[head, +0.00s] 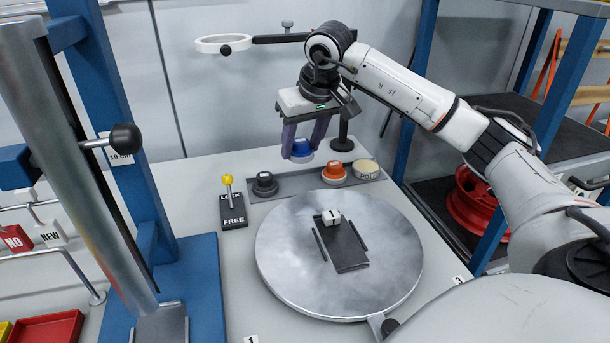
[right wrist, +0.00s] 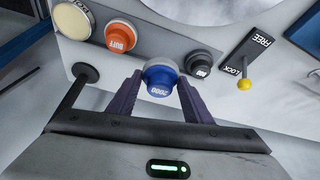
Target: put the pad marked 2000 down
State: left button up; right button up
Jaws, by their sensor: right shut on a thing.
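In the head view the blue pad (head: 302,152) is at the back of the table, between the fingers of my right gripper (head: 302,150). The right gripper (right wrist: 160,95) is shut on the pad, one purple finger on each side. My left gripper is not in view.
A black pad (head: 265,184), an orange pad (head: 334,173) marked BUFF and a cream pad (head: 366,170) stand in the tray. A yellow-knobbed LOCK/FREE lever (head: 228,182) is to the left.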

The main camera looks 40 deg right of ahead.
aim_at(299, 181)
jog(key=shift+f, duration=3.6)
jog(key=shift+f, duration=0.2)
jog(key=o, duration=0.7)
jog(key=shift+o, duration=0.2)
jog(key=shift+r, duration=0.1)
jog(key=shift+s+r, duration=0.1)
jog(key=shift+r, duration=0.45)
jog(key=v, duration=1.1)
jog(key=shift+a, duration=0.1)
